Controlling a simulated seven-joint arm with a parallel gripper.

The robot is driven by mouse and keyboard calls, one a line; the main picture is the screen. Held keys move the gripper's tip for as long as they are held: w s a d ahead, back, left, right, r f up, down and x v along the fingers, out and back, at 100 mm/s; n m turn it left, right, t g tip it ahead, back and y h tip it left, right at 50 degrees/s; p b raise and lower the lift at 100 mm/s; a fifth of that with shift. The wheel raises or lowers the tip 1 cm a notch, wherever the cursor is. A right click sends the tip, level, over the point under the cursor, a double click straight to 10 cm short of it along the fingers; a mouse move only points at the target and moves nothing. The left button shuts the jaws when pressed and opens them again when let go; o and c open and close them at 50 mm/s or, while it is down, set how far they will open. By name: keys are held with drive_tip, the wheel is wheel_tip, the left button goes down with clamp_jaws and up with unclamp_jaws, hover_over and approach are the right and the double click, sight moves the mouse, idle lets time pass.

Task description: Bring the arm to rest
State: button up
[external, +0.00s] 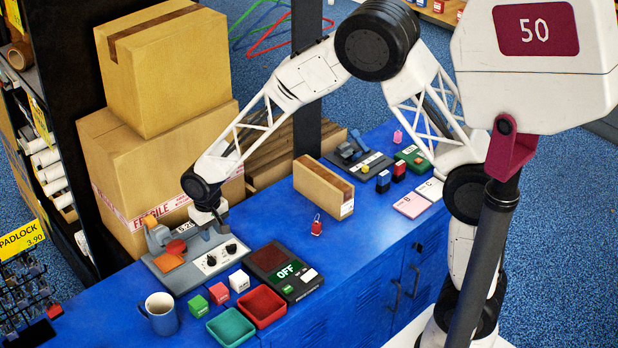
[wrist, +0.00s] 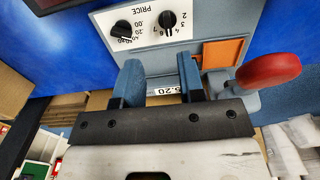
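My gripper (external: 210,220) is over the grey pricing machine (external: 172,274) at the left part of the blue counter. In the wrist view my gripper (wrist: 159,75) has its two blue-grey fingers apart, with nothing held between them. A white label reading 5.20 (wrist: 166,91) shows in the gap, beyond the fingers. The machine's red-knobbed lever (wrist: 268,73) and orange square (wrist: 222,53) are to the right of the fingers there. Whether the fingers touch the machine I cannot tell.
Stacked cartons (external: 160,160) stand close behind my gripper. A mug (external: 160,314), coloured cubes (external: 219,293), green tray (external: 230,327), red tray (external: 261,306) and a box reading OFF (external: 284,271) are in front. A long carton (external: 323,187) and red padlock (external: 316,226) are right.

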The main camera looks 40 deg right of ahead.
drive_tip(key=s+d+r+t, duration=0.1)
drive_tip(key=s+d+r, duration=0.5)
drive_tip(key=d+r, duration=0.3)
drive_tip(key=s+d+r, duration=0.6)
drive_tip(key=d+r, duration=0.1)
drive_tip(key=r, duration=0.3)
drive_tip(key=s+d+r, duration=0.2)
drive_tip(key=s+d, duration=0.1)
drive_tip(key=s, duration=0.4)
drive_tip(key=s+d+r+t, duration=0.1)
drive_tip(key=s+d+r, duration=0.2)
drive_tip(key=s, duration=0.5)
drive_tip(key=s+d+r, duration=0.3)
drive_tip(key=s+d, duration=0.2)
drive_tip(key=s, duration=0.3)
drive_tip(key=shift+s+d, duration=0.2)
idle(0.8)
